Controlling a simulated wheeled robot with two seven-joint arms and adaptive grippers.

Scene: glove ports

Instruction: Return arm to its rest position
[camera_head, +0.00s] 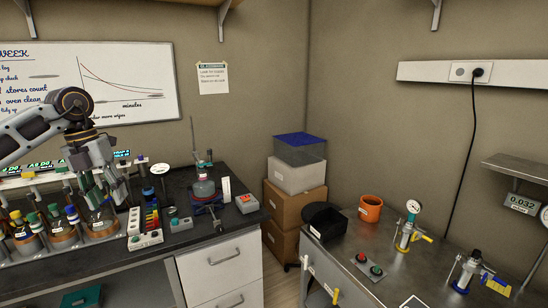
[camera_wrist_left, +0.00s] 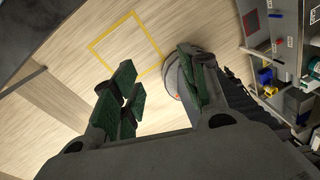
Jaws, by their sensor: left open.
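My left arm (camera_head: 28,132) comes in from the left in the head view. My left gripper (camera_head: 103,188) hangs with its fingers downward and overlaps the bottles on the dark bench in the picture. In the left wrist view the left gripper (camera_wrist_left: 155,68) has its green-padded fingers apart, with nothing between them but pale floor. That view puts the gripper over open floor rather than over the bench top. My right arm and gripper do not show.
A yellow square (camera_wrist_left: 127,45) marks clear floor.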

